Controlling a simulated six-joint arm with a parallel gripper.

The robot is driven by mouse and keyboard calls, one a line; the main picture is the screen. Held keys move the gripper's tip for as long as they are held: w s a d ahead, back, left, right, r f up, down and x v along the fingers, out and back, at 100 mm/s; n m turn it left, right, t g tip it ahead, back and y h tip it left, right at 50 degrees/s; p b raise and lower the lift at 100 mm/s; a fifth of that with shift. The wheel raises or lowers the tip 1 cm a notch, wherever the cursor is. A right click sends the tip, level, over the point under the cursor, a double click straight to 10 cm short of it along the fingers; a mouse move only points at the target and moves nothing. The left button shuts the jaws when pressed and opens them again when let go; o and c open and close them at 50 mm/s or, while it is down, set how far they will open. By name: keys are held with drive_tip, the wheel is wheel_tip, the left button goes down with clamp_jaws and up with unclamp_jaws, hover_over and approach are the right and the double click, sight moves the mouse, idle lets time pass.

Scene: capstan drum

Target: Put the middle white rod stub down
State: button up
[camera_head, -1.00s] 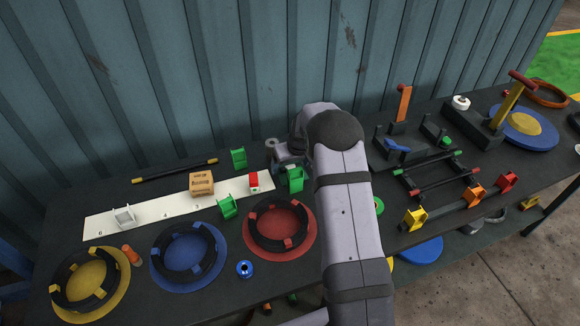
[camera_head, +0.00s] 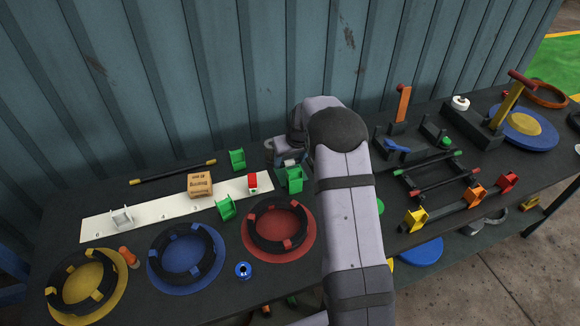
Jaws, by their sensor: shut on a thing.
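My gripper (camera_head: 287,160) is at the back of the bench, just left of my grey arm and above the green bracket (camera_head: 294,179). Its fingers are small and partly hidden. A small pale piece (camera_head: 290,163) shows at the fingertips; it fits the white rod stub, but its shape and whether it touches anything below are unclear. The long white strip (camera_head: 150,218) lies to the left, with a white bracket (camera_head: 122,218), a cardboard box (camera_head: 199,185) and a red-and-white block (camera_head: 252,182) on it.
Yellow (camera_head: 113,293), blue (camera_head: 153,269) and red (camera_head: 249,240) discs with black rings lie in front. A green bracket (camera_head: 237,159) and a black rod (camera_head: 173,172) lie behind the strip. A black frame (camera_head: 433,187) stands right of my arm. A corrugated wall (camera_head: 200,80) closes the back.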

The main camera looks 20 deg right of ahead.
sight(290, 164)
wheel_tip(290, 164, up, 7)
drive_tip(key=shift+r+b, duration=0.15)
drive_tip(key=shift+b, duration=0.75)
drive_tip(key=shift+a, duration=0.1)
drive_tip(key=shift+s+a+n+g+y+b, duration=0.3)
drive_tip(key=shift+s+a+n+y, duration=1.25)
drive_tip(key=shift+a, duration=9.05)
drive_tip(key=shift+s+a+n+g+y+b, duration=0.25)
drive_tip(key=shift+a+n, duration=2.7)
drive_tip(key=shift+a, duration=7.6)
drive_tip(key=shift+w+f+p, duration=0.1)
drive_tip(key=shift+f+p, duration=1.4)
drive_tip(key=shift+f, duration=3.4)
